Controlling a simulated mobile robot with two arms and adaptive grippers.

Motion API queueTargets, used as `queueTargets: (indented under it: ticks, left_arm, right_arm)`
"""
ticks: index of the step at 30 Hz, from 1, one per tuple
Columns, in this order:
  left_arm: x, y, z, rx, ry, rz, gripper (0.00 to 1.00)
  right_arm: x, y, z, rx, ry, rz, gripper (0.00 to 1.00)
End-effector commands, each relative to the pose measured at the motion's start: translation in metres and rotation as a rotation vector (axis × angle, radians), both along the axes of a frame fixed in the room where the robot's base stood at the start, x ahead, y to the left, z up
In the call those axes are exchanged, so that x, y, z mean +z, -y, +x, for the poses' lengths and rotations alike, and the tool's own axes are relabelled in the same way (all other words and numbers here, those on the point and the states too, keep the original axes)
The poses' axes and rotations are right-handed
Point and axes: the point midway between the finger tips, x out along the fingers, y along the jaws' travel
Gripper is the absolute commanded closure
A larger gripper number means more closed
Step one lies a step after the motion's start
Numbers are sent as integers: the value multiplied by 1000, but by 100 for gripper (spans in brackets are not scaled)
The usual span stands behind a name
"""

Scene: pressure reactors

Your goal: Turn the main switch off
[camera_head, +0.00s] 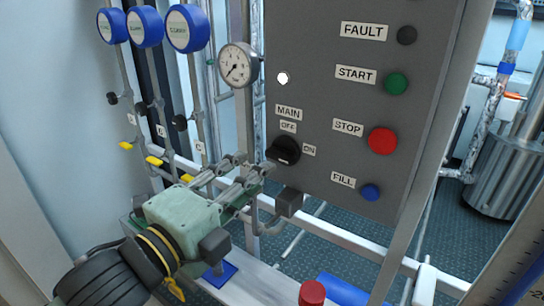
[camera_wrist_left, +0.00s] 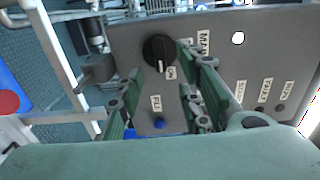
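The main switch (camera_head: 285,151) is a black rotary knob on the grey control panel, under the MAIN label, with OFF above it and ON to its right. Its white mark seems to point toward ON. The knob also shows in the left wrist view (camera_wrist_left: 158,50). My left gripper (camera_head: 256,165) is open and empty, just left of the knob in the head view. In the left wrist view its fingers (camera_wrist_left: 160,62) are spread on either side of the knob. I cannot tell whether they touch it. My right gripper is not in view.
The panel (camera_head: 335,105) also carries a red STOP button (camera_head: 381,141), a green START button (camera_head: 396,83) and a blue FILL button (camera_head: 371,192). A pressure gauge (camera_head: 238,66) and valve pipes stand left of it. A metal frame rail (camera_head: 345,240) runs below.

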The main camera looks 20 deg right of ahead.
Motion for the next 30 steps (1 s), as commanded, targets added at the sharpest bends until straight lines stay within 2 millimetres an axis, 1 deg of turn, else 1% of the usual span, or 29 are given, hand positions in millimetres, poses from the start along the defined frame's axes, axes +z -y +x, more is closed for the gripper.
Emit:
queueTargets:
  ticks: [9,12,17,24,26,30]
  left_arm:
    - [2,40,30,-1,-2,-2,66]
    - [2,49,38,-1,-3,-3,66]
    - [1,56,44,0,-1,-2,66]
    - [0,57,44,0,0,-3,66]
    - [0,57,44,0,0,-3,71]
    - [0,57,44,0,-2,-3,83]
  right_arm:
    - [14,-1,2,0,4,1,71]
    - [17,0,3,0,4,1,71]
    - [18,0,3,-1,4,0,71]
    - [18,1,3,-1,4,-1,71]
    - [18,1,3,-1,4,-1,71]
    - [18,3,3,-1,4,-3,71]
